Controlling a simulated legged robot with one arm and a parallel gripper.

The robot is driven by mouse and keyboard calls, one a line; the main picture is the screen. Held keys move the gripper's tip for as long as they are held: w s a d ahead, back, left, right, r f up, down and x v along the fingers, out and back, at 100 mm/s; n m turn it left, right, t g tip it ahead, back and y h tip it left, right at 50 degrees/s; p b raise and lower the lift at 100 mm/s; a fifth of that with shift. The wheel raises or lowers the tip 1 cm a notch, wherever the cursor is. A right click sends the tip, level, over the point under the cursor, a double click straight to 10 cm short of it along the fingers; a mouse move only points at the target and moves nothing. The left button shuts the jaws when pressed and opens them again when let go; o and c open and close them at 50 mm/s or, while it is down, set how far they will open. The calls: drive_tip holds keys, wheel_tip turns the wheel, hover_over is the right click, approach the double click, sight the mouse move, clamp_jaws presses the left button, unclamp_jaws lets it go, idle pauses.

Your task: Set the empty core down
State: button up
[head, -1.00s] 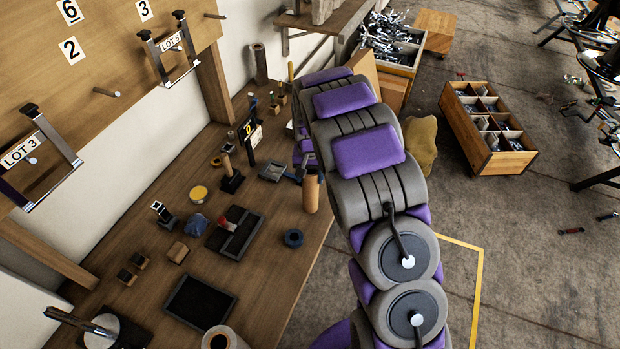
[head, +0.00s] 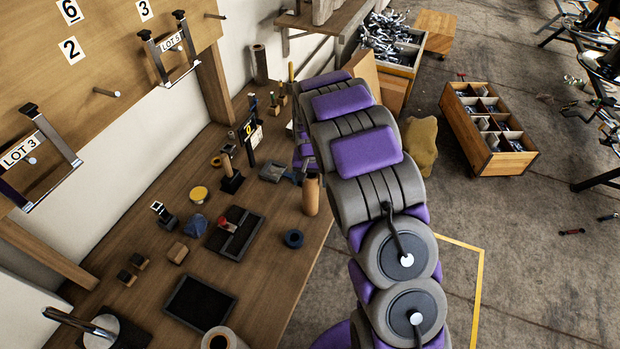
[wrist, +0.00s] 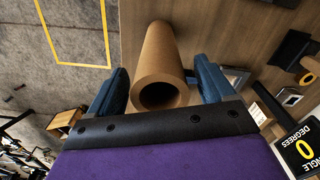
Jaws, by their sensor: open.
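The empty core, a brown cardboard tube (head: 311,196), stands upright on the wooden bench near its right edge in the head view. My gripper is mostly hidden behind my own arm there, just above the core. In the wrist view the core (wrist: 160,62) lies between the two blue fingers of my gripper (wrist: 160,88), its hollow end facing the camera. The fingers are open, with a gap visible on each side of the core. Whether the core's far end rests fully on the bench is hidden in the wrist view.
Another tube (head: 261,66) stands at the back. A divided crate (head: 490,128) is on the floor.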

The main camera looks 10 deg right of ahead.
wheel_tip(320, 180, up, 12)
drive_tip(key=p, duration=0.1)
drive_tip(key=s+r, duration=0.6)
drive_tip(key=s, duration=0.1)
drive_tip(key=s+r+n+g, duration=0.1)
drive_tip(key=s+r, duration=0.1)
drive_tip(key=s, duration=1.5)
drive_tip(key=s+r+n, duration=0.2)
drive_tip(key=s+r, duration=0.1)
drive_tip(key=s, duration=1.5)
drive_tip(key=shift+r+n+g, duration=0.15)
drive_tip(key=shift+n+g, duration=0.15)
drive_tip(key=shift+g, duration=0.1)
